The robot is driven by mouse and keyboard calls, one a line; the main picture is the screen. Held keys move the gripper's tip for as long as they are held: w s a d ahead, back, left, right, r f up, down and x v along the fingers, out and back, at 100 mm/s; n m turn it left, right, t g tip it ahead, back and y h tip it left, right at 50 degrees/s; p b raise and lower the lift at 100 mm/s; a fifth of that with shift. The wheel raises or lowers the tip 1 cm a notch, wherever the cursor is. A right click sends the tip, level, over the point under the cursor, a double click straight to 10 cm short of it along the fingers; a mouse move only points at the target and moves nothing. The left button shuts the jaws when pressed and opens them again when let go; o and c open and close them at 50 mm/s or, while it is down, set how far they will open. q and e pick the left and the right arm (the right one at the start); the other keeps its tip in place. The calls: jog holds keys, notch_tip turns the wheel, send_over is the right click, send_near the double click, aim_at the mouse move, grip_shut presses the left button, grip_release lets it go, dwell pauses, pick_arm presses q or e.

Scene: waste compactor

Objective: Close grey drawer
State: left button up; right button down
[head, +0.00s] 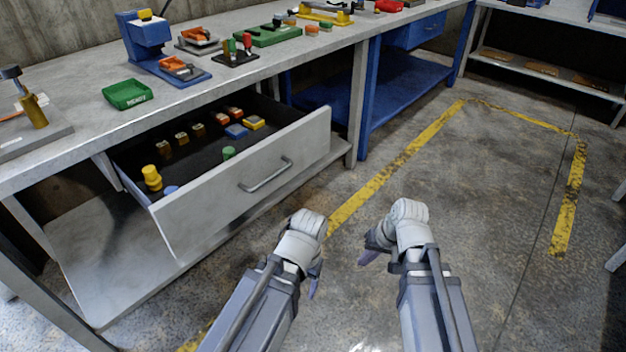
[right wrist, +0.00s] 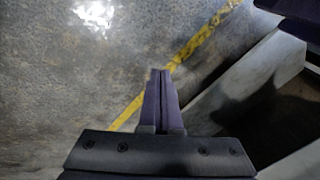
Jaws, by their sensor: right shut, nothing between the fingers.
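The grey drawer (head: 215,205) is pulled well out from under the workbench in the head view. Its front panel carries a bar handle (head: 265,175), and its dark inside holds several small coloured parts. My left gripper (head: 315,281) hangs below its wrist, in front of and to the right of the drawer front, apart from it. It is mostly hidden, so its opening cannot be told. My right gripper (head: 370,253) is farther right, over the bare floor, clear of the drawer. In the right wrist view its fingers (right wrist: 163,75) are together and empty.
The grey workbench (head: 60,145) above the drawer bears a green tray (head: 128,94), a blue device (head: 148,40) and other parts. A lower shelf (head: 110,255) lies beneath. A blue bench frame (head: 400,85) stands beyond. Floor with yellow lines (head: 400,160) is open to the right.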

jog(key=w+a+m+t+y+b, duration=0.1)
jog(key=w+a+t+y, duration=0.1)
jog(key=w+a+y, duration=0.15)
jog(key=m+t+y, duration=0.6)
jog(key=t+y, duration=0.1)
send_near(304, 150)
pick_arm(q)
notch_tip(304, 150, down, 4)
jog(key=shift+r, duration=0.15)
pick_arm(e)
jog(key=x, duration=0.7)
jog(key=shift+s, duration=0.15)
